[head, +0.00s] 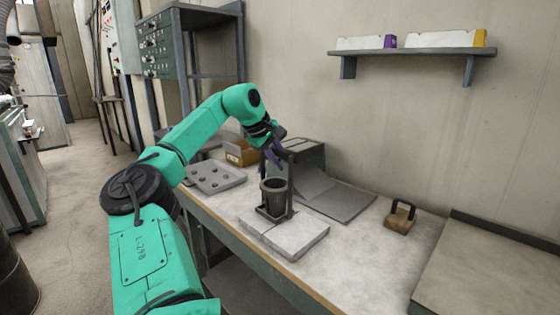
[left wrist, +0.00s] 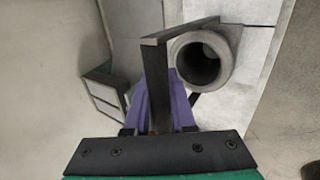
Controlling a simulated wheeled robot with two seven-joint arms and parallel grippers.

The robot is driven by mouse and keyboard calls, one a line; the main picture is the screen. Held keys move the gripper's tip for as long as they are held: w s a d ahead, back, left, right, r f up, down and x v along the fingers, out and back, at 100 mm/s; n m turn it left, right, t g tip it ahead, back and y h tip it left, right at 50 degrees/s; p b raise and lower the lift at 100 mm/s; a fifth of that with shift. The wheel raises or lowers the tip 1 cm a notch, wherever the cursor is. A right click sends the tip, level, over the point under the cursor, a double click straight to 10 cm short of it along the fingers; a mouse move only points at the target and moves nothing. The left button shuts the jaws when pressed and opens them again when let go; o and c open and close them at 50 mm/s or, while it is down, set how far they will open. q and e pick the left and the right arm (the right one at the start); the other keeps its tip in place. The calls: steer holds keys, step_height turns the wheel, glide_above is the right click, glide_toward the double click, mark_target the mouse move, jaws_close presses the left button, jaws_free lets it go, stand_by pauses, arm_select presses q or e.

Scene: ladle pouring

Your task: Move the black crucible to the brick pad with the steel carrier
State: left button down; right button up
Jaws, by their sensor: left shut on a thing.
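The black crucible (head: 274,196) is upright in the steel carrier (head: 291,203), a dark frame with a base and a tall post. Together they are over the back-left part of the pale brick pad (head: 307,241); the base looks down on it, though contact is not clear. My left gripper (head: 273,157), with purple fingers, is shut on the carrier's top handle, above the crucible. In the left wrist view, the fingers (left wrist: 160,100) grip the dark carrier bar (left wrist: 154,62), and the round open mouth of the crucible (left wrist: 226,66) shows beside it. My right gripper is out of view.
A grey tray with round hollows (head: 229,186) and a cardboard box (head: 239,151) are at the back left of the bench. A grey sheet (head: 348,203) lies behind the pad. A wooden block with a dark handle (head: 398,223) stands to the right. The bench front right is clear.

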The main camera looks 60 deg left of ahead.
arm_select(q)
steer(key=b, duration=0.6)
glide_above(264, 188)
steer(key=shift+d+f, duration=0.1)
steer(key=shift+f, duration=0.3)
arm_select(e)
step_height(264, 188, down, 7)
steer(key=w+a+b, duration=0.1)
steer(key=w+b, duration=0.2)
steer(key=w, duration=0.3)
arm_select(q)
steer(key=s+d+r+p, duration=0.2)
steer(key=s+r+p, duration=0.1)
steer(key=s+r, duration=0.2)
steer(key=shift+s+p, duration=0.3)
steer(key=shift+s, duration=0.2)
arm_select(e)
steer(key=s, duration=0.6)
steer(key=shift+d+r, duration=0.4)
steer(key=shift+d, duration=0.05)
